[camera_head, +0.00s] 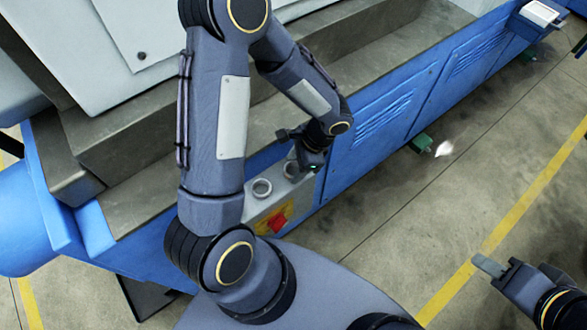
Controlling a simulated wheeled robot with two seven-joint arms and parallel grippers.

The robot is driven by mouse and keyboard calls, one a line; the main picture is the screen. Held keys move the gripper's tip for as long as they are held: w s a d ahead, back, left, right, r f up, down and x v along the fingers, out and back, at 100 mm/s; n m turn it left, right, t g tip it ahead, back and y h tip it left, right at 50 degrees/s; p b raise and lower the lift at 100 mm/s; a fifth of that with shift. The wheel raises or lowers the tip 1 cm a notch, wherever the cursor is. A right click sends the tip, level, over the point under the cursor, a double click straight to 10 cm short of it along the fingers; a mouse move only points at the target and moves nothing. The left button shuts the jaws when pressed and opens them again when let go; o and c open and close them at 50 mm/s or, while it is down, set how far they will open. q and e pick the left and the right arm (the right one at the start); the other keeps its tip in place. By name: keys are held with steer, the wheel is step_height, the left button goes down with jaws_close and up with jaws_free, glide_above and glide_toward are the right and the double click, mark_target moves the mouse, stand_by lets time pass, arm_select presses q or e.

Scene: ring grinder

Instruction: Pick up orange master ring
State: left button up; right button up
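I cannot make out an orange ring in the head view. Two grey, round, ring-like pieces stand on a light grey panel (257,210) at the machine's edge: a left one (262,188) and a right one (291,170). My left gripper (296,152) is just above and beside the right one, partly covering it. Its fingers are small and dark, and I cannot tell their opening or whether they touch the piece. My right gripper (490,266) is at the lower right over the floor, far from the panel. Its finger opening is unclear.
A red and yellow switch (278,221) sits on the panel's front. The blue machine (385,115) with grey ledges runs diagonally across the view. A white box (540,14) is at the upper right. The floor (425,200) with yellow lines is open on the right.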

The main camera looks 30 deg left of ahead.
arm_select(q)
steer(key=c, duration=0.6)
steer(key=shift+r, duration=0.1)
